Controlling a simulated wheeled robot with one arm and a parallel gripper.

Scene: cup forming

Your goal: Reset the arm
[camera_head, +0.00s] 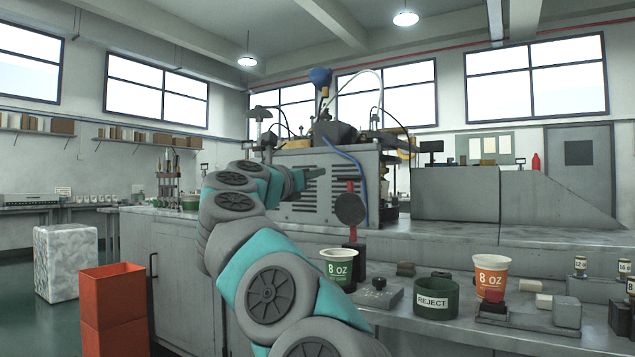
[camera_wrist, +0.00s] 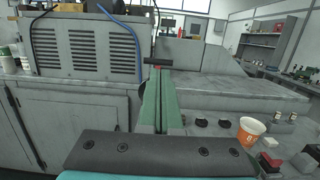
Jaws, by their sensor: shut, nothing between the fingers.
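My arm (camera_head: 235,201) reaches up from the bottom of the head view and bends right near its top, in teal and grey sections. My gripper (camera_head: 316,173) is at its end, raised in front of the vented grey machine, small and partly blended with it. In the wrist view my gripper (camera_wrist: 159,90) points away over the counter, its two long green fingers side by side and shut, with nothing between them.
The grey machine (camera_head: 300,205) stands behind my gripper. On the counter are a green 8 oz cup (camera_head: 339,266), a dark green REJECT bin (camera_head: 436,300) and an orange 8 oz cup (camera_head: 491,270). A red bin (camera_head: 113,300) stands on the floor at left.

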